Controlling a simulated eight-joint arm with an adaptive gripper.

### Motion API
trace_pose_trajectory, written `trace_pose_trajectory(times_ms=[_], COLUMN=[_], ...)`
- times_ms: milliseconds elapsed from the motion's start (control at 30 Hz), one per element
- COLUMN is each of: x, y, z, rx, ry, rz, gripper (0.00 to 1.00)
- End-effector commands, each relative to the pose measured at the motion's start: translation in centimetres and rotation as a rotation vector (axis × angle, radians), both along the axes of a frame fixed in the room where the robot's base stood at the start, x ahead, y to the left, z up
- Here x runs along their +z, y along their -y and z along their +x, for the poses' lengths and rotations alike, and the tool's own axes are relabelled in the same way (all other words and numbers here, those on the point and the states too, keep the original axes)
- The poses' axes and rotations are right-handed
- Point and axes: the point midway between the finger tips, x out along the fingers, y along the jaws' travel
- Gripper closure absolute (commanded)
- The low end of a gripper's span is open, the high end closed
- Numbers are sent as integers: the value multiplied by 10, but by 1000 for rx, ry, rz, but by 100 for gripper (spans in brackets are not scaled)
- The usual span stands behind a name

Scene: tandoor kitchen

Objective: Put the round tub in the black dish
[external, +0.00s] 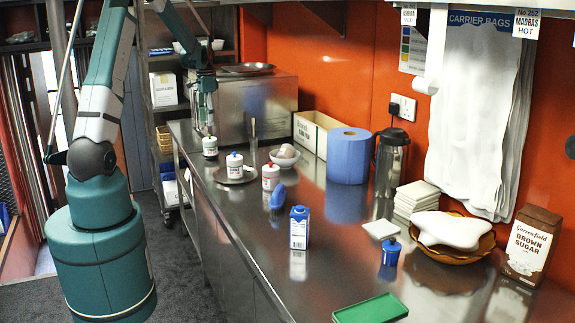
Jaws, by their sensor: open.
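I cannot tell which the task means. No dish is clearly black; a dark shallow dish (246,68) lies on top of the steel box at the back. My gripper (208,131) is open, pointing down just above the green-lidded tub, apparently empty.
A small bowl (285,160), blue brush-like item (277,199), blue-and-white carton (299,230) and blue jar (390,255) stand on the counter.

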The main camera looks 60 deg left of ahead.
Motion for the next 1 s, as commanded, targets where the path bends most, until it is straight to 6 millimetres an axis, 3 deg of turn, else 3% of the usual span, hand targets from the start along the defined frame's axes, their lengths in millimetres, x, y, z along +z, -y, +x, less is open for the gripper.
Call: trace_pose_trajectory(times_ms=[267,467,667,1000], x=[2,18,46,98], y=[3,26,71,168], z=[2,13,32,59], rx=[-1,-2,-4,-5], ry=[2,12,37,100], rz=[2,15,41,88], gripper=[44,44,44,44])
